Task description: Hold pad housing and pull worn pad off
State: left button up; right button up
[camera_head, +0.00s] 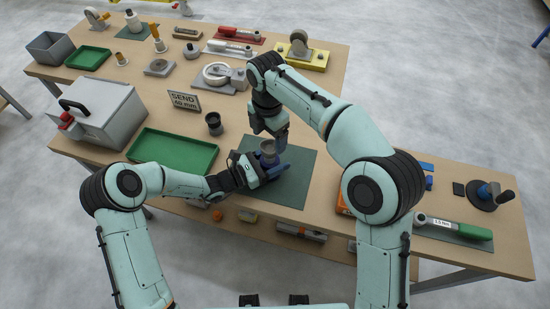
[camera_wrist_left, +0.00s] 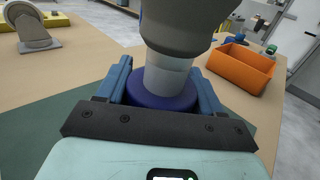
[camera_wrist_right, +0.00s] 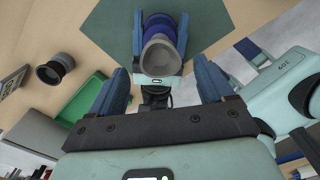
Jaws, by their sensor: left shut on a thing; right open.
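The pad housing (camera_wrist_left: 160,101) is a dark blue round body with a lighter grey neck above it. My left gripper (camera_head: 270,167) is shut on it, with one blue finger on each side, over the green mat (camera_head: 290,186). The worn pad (camera_head: 268,147) is a grey cup on top of the housing, upright in the head view. It shows large in the left wrist view (camera_wrist_left: 184,30) and mouth-on in the right wrist view (camera_wrist_right: 160,54). My right gripper (camera_head: 281,139) is open just above and beside the pad. Its fingers look apart from the pad.
A dark cup-shaped pad (camera_head: 213,123) stands left of the mat. An orange bin (camera_wrist_left: 241,68) stands nearby. A suction tool (camera_head: 487,195) sits at the right.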

aim_at(269, 146)
jog(key=shift+f, duration=2.75)
jog(key=shift+c, duration=0.3)
jog(key=c, duration=1.2)
jog(key=shift+r, duration=0.1)
jog(key=shift+r, duration=0.2)
jog(key=shift+r, duration=0.75)
jog(key=shift+r, duration=2.9)
